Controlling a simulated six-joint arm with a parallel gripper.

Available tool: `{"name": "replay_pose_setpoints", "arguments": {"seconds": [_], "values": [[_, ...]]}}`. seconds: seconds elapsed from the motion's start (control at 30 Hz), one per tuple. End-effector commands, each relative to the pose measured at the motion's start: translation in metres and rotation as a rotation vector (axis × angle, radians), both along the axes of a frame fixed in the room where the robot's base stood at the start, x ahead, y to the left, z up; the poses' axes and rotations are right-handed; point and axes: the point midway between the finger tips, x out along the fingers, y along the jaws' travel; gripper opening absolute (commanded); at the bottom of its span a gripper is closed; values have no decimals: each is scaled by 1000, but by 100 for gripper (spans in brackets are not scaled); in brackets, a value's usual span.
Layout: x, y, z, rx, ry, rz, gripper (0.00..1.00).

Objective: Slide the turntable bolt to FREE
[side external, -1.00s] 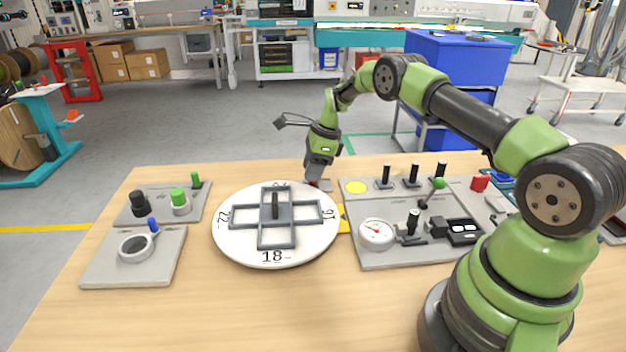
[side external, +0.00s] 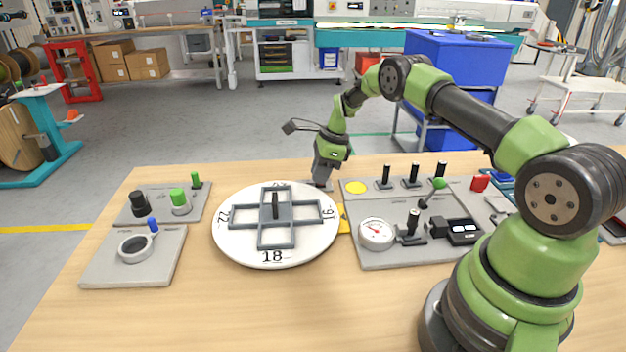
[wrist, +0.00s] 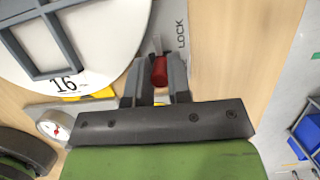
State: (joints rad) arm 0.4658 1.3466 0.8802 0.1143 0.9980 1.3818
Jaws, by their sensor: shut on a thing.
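The white turntable (side external: 306,249) carries a grey cross-shaped frame and numbers, and it also shows in the wrist view (wrist: 110,60). The bolt's red knob (wrist: 159,72) stands beside the turntable's edge, on a grey plate (wrist: 181,12) marked LOCK. No FREE marking is readable. My gripper (wrist: 156,70) is shut on the red knob, with one finger on each side of it. In the side view my gripper (side external: 321,186) is low at the turntable's far right edge, and its fingers hide the knob.
Right of the turntable is a grey panel (side external: 352,222) with a gauge (side external: 376,233), black levers and a green-knobbed lever (side external: 438,183). A yellow pointer (side external: 343,226) sits by the turntable's right edge. Two small control plates lie left. The front table is clear.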

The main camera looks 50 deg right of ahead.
Motion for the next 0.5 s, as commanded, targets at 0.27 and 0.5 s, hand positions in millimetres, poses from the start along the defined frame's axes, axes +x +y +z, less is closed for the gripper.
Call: {"name": "replay_pose_setpoints", "arguments": {"seconds": [0.27,0.5], "values": [[-6,-6,0,0,-1,1,42],[-5,-6,3,0,-2,1,42]]}}
